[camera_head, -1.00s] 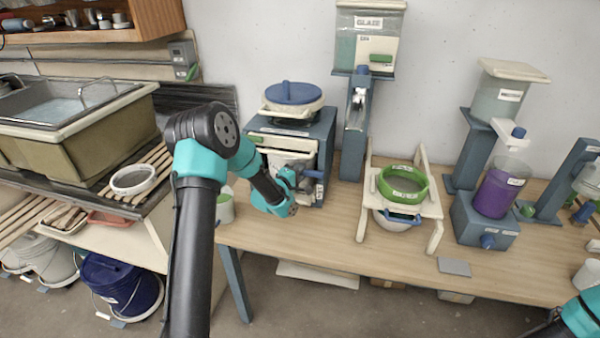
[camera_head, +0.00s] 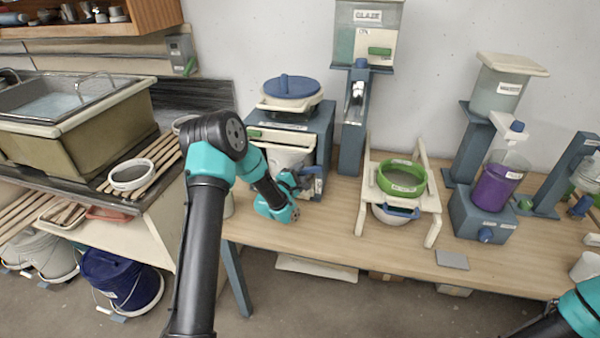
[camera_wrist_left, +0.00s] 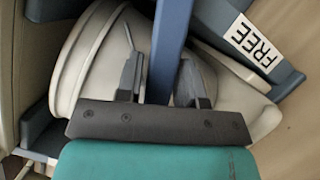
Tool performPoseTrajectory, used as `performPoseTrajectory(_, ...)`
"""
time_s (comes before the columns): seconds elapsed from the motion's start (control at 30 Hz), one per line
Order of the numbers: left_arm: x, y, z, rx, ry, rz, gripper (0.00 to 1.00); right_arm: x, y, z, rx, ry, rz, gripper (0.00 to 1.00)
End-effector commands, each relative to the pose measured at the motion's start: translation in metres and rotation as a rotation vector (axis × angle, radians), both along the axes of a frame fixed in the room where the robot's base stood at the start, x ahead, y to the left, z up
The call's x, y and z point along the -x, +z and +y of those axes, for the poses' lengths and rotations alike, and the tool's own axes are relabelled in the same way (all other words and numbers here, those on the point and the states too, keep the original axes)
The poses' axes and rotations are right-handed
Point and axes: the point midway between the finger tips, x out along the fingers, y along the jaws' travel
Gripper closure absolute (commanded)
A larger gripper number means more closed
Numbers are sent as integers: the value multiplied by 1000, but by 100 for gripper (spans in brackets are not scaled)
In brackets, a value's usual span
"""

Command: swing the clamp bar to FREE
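The clamp bar (camera_wrist_left: 172,45) is a blue bar running lengthwise between my left gripper's fingers in the left wrist view. A FREE label (camera_wrist_left: 255,42) sits on a blue-grey part to its right. A pale rounded bucket (camera_wrist_left: 95,55) lies behind the bar. My left gripper (camera_wrist_left: 160,75) straddles the bar with its two dark fingers close to the bar's sides; firm contact cannot be told. In the head view my left gripper (camera_head: 297,182) is at the front of the blue clamp station (camera_head: 325,125), largely hiding the bar. My right gripper is out of view.
A blue lid (camera_head: 291,87) tops the station. A sieve with a green ring (camera_head: 402,178) on a cream stand is to the right, then a purple container (camera_head: 495,187). A sink (camera_head: 75,120) is at the left. The table front (camera_head: 340,235) is clear.

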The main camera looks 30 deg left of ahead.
Motion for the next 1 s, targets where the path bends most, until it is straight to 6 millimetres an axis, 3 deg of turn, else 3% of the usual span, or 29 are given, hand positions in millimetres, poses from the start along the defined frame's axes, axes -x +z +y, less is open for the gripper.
performPoseTrajectory(0.17,0,0,0,-1,0,0,49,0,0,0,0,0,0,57)
performPoseTrajectory(0.57,8,-1,1,-1,0,0,49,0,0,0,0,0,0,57)
performPoseTrajectory(0.77,34,-5,5,-1,3,2,49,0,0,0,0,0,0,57)
performPoseTrajectory(1.0,79,-12,10,0,2,3,49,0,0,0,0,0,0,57)
